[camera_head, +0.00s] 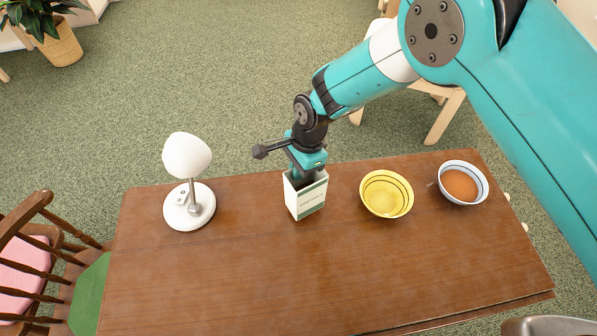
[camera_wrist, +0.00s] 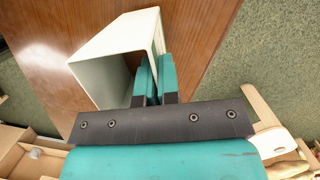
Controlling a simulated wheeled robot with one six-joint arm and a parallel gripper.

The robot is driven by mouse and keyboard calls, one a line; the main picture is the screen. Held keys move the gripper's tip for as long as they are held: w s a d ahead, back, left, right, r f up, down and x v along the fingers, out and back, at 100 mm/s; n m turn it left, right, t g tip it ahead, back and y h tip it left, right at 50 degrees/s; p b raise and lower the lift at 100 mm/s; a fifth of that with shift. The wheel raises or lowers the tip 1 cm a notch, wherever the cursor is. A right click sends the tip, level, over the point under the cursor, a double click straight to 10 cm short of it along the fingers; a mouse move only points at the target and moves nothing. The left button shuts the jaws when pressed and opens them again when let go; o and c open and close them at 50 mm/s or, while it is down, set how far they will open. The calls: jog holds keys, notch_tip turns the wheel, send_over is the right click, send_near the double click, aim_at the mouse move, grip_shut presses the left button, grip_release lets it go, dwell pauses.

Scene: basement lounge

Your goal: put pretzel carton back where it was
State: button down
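The pretzel carton (camera_head: 307,199) is an open-topped white and green box near the table's far edge, left of the yellow bowl. In the wrist view the carton (camera_wrist: 110,50) shows its open mouth and pale inner walls. My gripper (camera_head: 297,172) comes down at the carton's top from behind. In the wrist view my gripper (camera_wrist: 157,78) has its two teal fingers close together, one inside the carton and one outside, with a side wall pinched between them. I cannot tell whether the carton's base touches the table.
The brown wooden table (camera_head: 230,285) has a wide clear area in front. A white lamp (camera_head: 188,170) stands to the left. A yellow bowl (camera_head: 386,194) and a white bowl with brown contents (camera_head: 463,183) are to the right. A wooden chair (camera_head: 30,260) is at the left end.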

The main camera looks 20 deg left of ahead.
jog(key=shift+w+x, duration=0.2)
jog(key=shift+x, duration=1.15)
jog(key=c, duration=1.4)
grip_release()
jog(key=shift+d+f, duration=0.1)
jog(key=shift+d, duration=0.1)
jog(key=shift+o, duration=0.2)
jog(key=b+v, duration=0.3)
jog(key=v, duration=0.8)
jog(key=shift+d+r, duration=0.1)
jog(key=shift+r, duration=0.6)
jog(key=shift+w, duration=0.1)
